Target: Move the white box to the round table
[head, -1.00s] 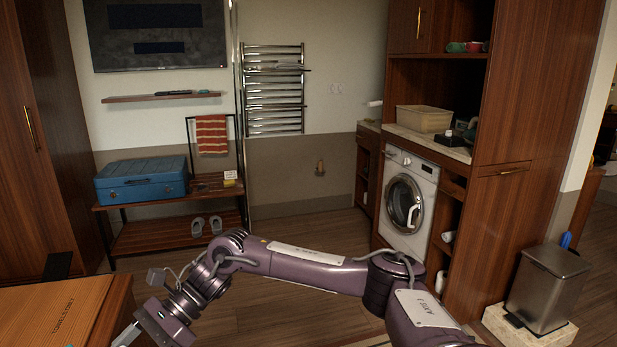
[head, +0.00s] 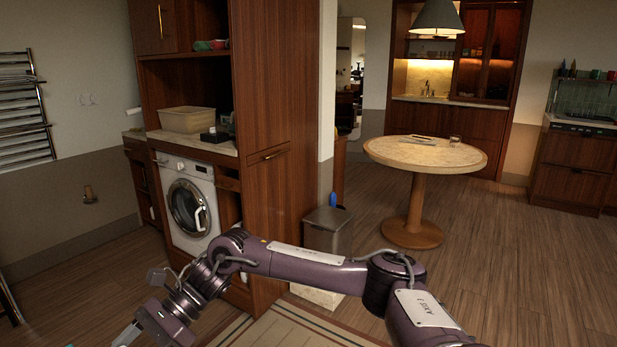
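The round table (head: 425,154) stands right of centre in the head view, with a pale top on a wooden pedestal. A thin flat item and a small glass are on it. No plainly white box shows; a cream open-topped box (head: 187,120) sits on the counter above the washing machine. My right arm crosses the foreground from the right. Its gripper (head: 128,337) is at the lower left, partly cut off by the bottom edge, so its opening and anything in it are hidden. It is well away from the table. My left gripper is not in view.
A metal pedal bin (head: 327,232) stands beside the tall wooden cabinet (head: 262,150), left of the table. The washing machine (head: 187,205) is at left. Open wooden floor (head: 490,270) lies before and right of the table. A striped rug (head: 290,328) lies in front.

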